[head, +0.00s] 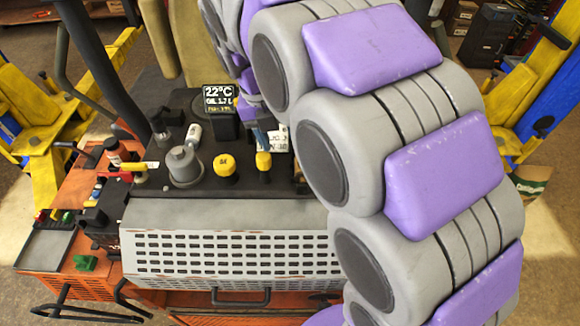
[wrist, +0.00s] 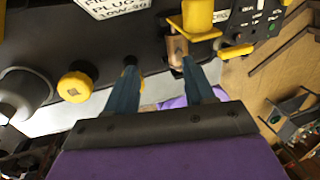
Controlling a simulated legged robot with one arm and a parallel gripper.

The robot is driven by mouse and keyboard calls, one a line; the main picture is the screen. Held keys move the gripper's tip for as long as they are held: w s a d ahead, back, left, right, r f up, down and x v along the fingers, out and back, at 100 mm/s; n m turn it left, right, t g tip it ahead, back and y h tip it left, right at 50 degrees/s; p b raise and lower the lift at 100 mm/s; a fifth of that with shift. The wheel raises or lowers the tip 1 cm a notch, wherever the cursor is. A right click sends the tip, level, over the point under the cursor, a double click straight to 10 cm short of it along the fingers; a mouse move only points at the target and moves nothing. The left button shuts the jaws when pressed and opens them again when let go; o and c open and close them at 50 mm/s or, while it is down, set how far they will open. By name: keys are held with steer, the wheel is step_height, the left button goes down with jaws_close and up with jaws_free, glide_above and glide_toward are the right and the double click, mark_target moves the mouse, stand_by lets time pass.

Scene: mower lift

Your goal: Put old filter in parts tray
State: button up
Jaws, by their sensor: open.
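My gripper (wrist: 160,68) is open, with its two teal fingers apart. In the head view its fingers (head: 262,138) show just left of my arm, over the black deck, beside a white label. In the wrist view, a copper-brown piece (wrist: 178,50) under a yellow part (wrist: 198,17) is near the right fingertip; contact cannot be told. I cannot tell which piece is the old filter. A dark shallow tray (head: 42,250) is at the mower's left side.
A grey slotted cover (head: 230,245) is in front. Bottles and tools (head: 118,155) crowd the orange left side, with a green piece (head: 85,263) near the tray. Yellow lift posts (head: 35,120) flank the mower.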

mark_target(300, 164)
steer(key=shift+g, duration=0.3)
steer(key=d+f, duration=0.1)
steer(key=s+d+f, duration=0.2)
steer(key=d, duration=0.1)
steer(key=shift+f, duration=0.1)
steer(key=shift+s+f, duration=0.5)
steer(key=shift+f, duration=0.35)
steer(key=shift+w+d+f, duration=0.15)
steer(key=shift+w+f, duration=0.3)
steer(key=shift+f, duration=0.2)
steer(key=shift+w+d+f, duration=0.15)
steer(key=shift+w+f, duration=0.25)
steer(key=shift+f, duration=0.2)
steer(key=shift+s+d+f, duration=0.15)
steer(key=shift+s+d, duration=0.05)
steer(key=shift+s, duration=0.2)
steer(key=shift+w+a, duration=0.1)
steer(key=shift+w, duration=0.05)
steer(key=shift+w+a+r, duration=0.2)
steer(key=shift+w+r, duration=0.05)
steer(key=shift+w, duration=0.1)
steer(key=c, duration=1.2)
steer(key=shift+r, duration=0.1)
